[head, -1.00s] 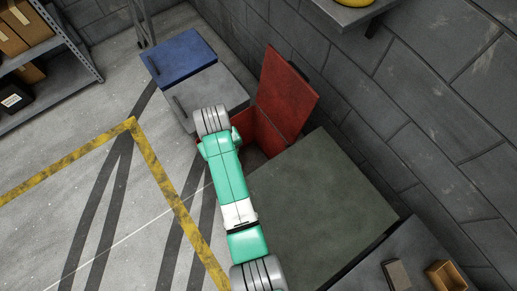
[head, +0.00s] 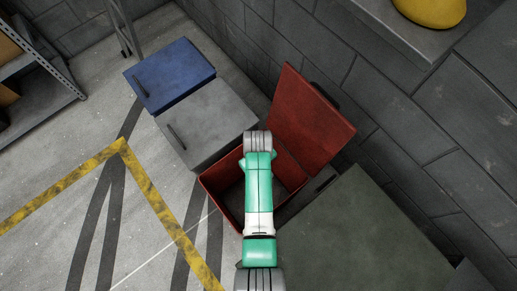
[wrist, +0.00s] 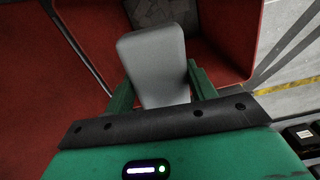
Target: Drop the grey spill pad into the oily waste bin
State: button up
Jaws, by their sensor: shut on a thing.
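The grey spill pad (wrist: 153,55) is a flat pale slab with rounded corners. In the wrist view my gripper (wrist: 161,86) is shut on it, with a green finger on either side. The red bin, which I take as the oily waste bin (head: 221,201), is open in the head view, with its lid (head: 310,122) raised toward the wall. My arm reaches over the bin and hides part of its opening and my gripper in the head view. In the wrist view, red bin walls (wrist: 231,35) surround the pad, which appears over the opening.
A grey lidded bin (head: 207,122) and a blue lidded bin (head: 170,73) stand in a row beyond the red one, both shut. A dark green-grey flat top (head: 365,235) lies to the right. A block wall (head: 430,150) runs close behind.

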notch_tip(320, 180, down, 5)
jog(key=b, duration=0.4)
jog(key=shift+w, duration=0.1)
jog(key=o, duration=1)
jog(key=shift+o, duration=0.2)
notch_tip(320, 180, up, 8)
jog(key=p, duration=0.3)
jog(key=shift+f, duration=0.1)
